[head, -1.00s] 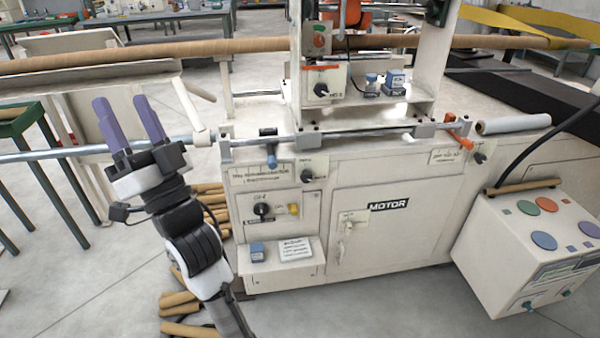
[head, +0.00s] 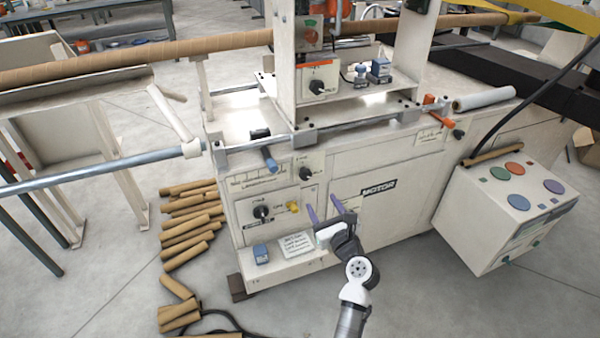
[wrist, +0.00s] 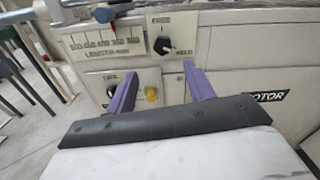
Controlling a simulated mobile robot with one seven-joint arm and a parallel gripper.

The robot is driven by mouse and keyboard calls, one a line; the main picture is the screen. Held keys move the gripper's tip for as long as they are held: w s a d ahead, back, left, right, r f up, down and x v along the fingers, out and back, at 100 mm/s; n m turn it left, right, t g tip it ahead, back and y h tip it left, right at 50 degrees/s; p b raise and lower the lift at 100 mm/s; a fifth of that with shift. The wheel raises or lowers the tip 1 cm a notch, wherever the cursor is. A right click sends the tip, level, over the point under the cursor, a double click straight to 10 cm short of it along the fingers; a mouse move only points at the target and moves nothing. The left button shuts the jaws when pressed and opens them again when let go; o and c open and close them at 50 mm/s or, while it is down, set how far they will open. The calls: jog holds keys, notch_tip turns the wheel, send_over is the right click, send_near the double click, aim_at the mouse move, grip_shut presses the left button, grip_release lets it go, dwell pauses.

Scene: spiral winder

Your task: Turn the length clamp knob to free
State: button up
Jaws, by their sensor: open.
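The length clamp knob (head: 306,173) is a small black knob on a white plate on the machine's front, right of the length scale (head: 258,182). In the wrist view the knob (wrist: 163,46) sits between a label above that seems to read FREE and a HOLD label at lower right. Its pointer seems turned toward HOLD, but it is small. My gripper (head: 324,207) has two purple fingers, spread apart and empty. It is below and right of the knob in the head view, not touching it. In the wrist view the knob shows just above the gap between the fingertips (wrist: 161,68).
Below are another black knob (head: 262,211) and a yellow knob (head: 292,207). A blue-ended lever (head: 269,158) sticks out at upper left of the clamp knob. A ledge holds a blue block (head: 260,253) and a sign (head: 297,243). Cardboard tubes (head: 190,225) lie on the floor at left.

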aim_at(307, 177)
jog(key=shift+m, duration=0.3)
jog(key=x, duration=0.9)
jog(key=p+x, duration=0.1)
jog(key=x, duration=0.3)
jog(key=shift+w+d+f, duration=0.2)
jog(key=shift+w+f, duration=0.05)
jog(key=c, duration=1)
